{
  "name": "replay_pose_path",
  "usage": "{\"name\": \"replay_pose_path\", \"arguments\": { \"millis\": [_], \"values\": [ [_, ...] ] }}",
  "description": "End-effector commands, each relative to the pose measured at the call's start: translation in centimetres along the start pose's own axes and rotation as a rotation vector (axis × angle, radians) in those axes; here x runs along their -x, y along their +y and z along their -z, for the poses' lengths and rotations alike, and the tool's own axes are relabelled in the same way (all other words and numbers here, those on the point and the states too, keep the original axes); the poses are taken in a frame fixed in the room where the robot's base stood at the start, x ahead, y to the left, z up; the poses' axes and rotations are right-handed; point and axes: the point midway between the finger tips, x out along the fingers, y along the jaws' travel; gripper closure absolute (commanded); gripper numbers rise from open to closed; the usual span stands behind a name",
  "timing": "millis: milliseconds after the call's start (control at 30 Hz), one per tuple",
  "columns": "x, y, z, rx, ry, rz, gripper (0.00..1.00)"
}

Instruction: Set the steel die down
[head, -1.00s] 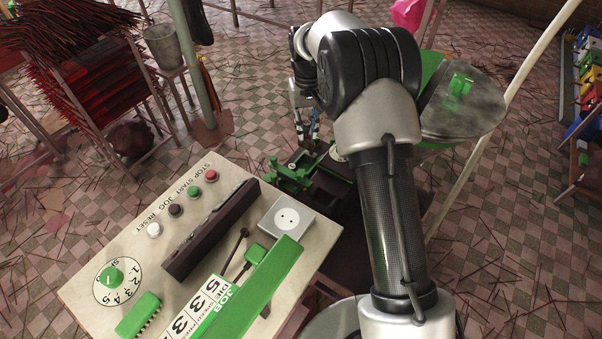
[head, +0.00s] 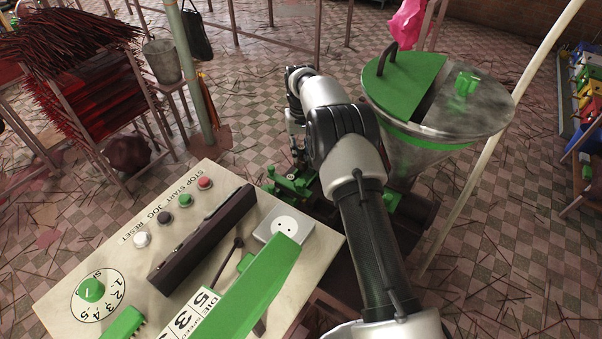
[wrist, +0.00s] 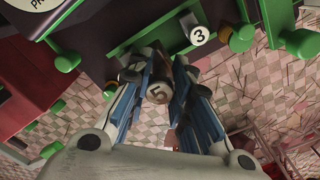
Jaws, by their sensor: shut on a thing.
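The die appears apart from this part, but I cannot tell the gap. In the head view my gripper (head: 297,152) is small and partly hidden by my arm, close to the green fittings (head: 292,184). The die cannot be made out there.
A green-lidded hopper (head: 425,145) stands right of my arm. Loose sticks litter the tiled floor.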

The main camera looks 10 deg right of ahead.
Motion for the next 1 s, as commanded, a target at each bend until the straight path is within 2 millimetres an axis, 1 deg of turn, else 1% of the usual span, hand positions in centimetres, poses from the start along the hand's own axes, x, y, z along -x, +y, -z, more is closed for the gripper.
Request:
{"name": "replay_pose_path", "arguments": {
  "millis": [33, 100, 267, 367, 533, 633, 1000],
  "values": [
    [-1.1, 0.0, 0.1, 0.000, 0.002, 0.000, 1.00],
    [-1.9, 0.0, 0.1, 0.000, 0.003, 0.000, 1.00],
    [-2.7, 0.0, 0.1, 0.000, 0.003, 0.000, 1.00],
    [-3.6, 0.0, 0.1, 0.000, 0.003, 0.000, 1.00],
    [-6.7, 0.0, 0.0, 0.000, 0.001, 0.000, 1.00],
    [-8.0, 0.0, 0.1, 0.000, 0.004, 0.000, 1.00],
    [-8.3, 0.0, 0.1, 0.000, 0.004, 0.000, 1.00]
  ]
}}
